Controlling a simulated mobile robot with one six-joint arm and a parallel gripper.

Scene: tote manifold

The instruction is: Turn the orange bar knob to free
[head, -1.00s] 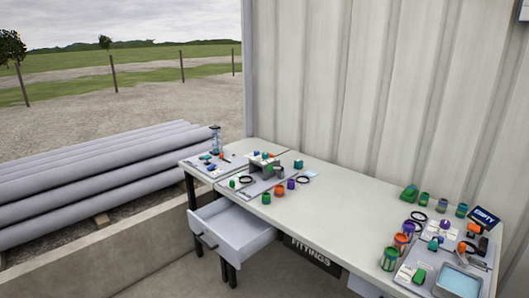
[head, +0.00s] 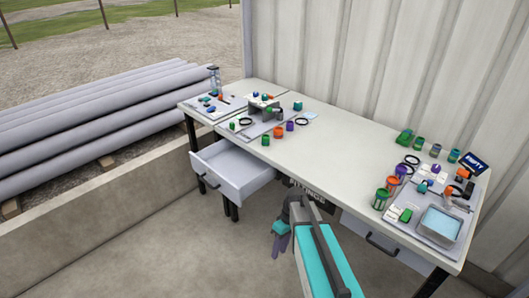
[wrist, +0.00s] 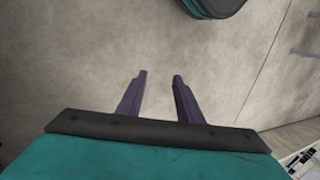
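The bench top (head: 335,145) is clear in its middle. An open drawer (head: 232,172) juts out at the left. Several coloured cans and a blue-filled tray (head: 440,223) stand at the right. Grey pipes (head: 100,120) lie behind a low wall at the left.

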